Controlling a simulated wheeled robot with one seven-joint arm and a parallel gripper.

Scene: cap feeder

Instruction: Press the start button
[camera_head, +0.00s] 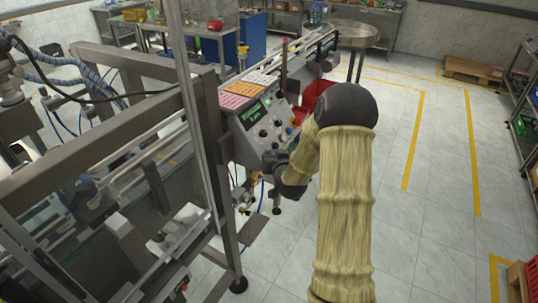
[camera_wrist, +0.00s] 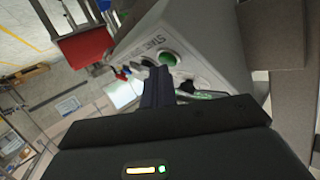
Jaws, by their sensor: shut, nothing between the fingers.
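The control panel (camera_head: 240,138) is a grey sloped box with a lit green screen and several knobs and buttons. In the wrist view the panel (camera_wrist: 205,40) carries a "START" label beside a round green button (camera_wrist: 168,58). My gripper (camera_wrist: 160,74) is shut and empty, its fingertips close to the green button, slightly below it in the picture. I cannot tell whether they touch it. In the head view my gripper (camera_head: 272,160) is at the panel's lower right, partly hidden by my arm. The green button cannot be made out there.
A metal machine frame (camera_head: 110,135) with bars and hoses fills the left. A red object (camera_head: 314,97) stands behind the panel, and a round metal table (camera_head: 354,34) is farther back.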

